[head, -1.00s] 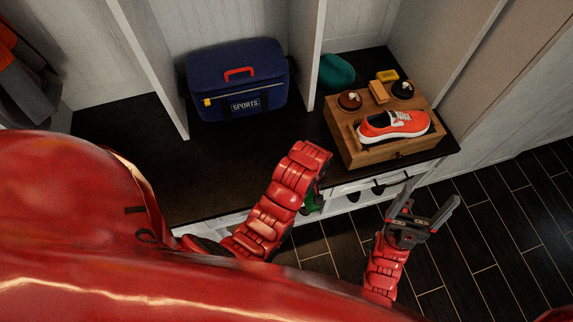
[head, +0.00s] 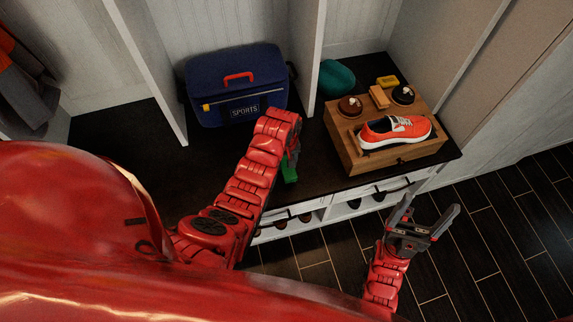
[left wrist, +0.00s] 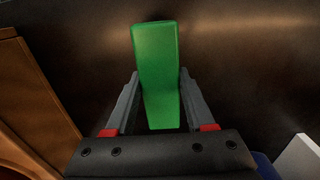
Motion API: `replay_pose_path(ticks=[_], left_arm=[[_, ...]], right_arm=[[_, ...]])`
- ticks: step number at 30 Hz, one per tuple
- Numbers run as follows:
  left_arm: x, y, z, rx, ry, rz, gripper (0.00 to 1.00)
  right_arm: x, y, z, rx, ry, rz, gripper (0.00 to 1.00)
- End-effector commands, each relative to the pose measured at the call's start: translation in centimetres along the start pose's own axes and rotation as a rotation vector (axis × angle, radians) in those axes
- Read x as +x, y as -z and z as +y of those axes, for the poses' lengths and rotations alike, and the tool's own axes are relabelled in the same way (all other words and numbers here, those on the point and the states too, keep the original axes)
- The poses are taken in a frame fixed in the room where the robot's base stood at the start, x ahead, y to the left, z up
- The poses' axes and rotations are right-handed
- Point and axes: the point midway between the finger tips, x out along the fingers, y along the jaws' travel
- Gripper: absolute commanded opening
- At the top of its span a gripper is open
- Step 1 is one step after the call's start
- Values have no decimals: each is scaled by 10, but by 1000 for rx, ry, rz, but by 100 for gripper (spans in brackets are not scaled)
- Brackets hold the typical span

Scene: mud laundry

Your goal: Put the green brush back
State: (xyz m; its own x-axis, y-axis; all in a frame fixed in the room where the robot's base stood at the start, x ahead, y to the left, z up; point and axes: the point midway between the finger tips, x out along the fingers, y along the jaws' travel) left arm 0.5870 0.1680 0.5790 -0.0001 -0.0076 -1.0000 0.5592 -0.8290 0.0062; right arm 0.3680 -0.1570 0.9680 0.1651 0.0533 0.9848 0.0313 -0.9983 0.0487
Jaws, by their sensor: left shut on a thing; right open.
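The green brush (left wrist: 157,70) is held between the fingers of my left gripper (left wrist: 157,95) in the left wrist view. Only its plain green side shows; any bristles are hidden. In the head view a green part of the brush (head: 289,172) shows beside my left arm's end, over the dark bench top, left of the wooden shoe-care box (head: 348,152). The fingers of my left gripper are mostly hidden there by the arm. My right gripper (head: 424,222) is open and empty, in front of the bench's right end, over the floor.
An orange sneaker (head: 397,130) rests on the box, with round tins (head: 350,106), a wooden block (head: 379,96) and a yellow item (head: 388,81) behind it. A blue sports bag (head: 236,85) and a teal item (head: 337,76) stand at the back. Upright dividers (head: 305,50) rise between sections.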

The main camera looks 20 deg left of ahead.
Motion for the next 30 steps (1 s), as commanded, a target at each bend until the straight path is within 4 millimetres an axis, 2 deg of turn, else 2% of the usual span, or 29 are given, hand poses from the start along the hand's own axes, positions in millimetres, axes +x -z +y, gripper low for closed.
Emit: replay_pose_path(ticks=[5,15,16,18,21,30], left_arm=[[19,-1,-1,0,2,-2,2],[23,0,-1,0,1,0,2],[23,0,-1,0,1,0,56],[22,0,-1,0,1,0,69],[22,0,0,0,1,0,84],[20,0,0,0,1,0,84]], right_arm=[[3,0,0,0,0,0,84],[1,0,0,0,0,0,84],[1,0,0,0,0,0,84],[2,0,0,0,0,0,84],[2,0,0,0,0,0,84],[3,0,0,0,0,0,84]])
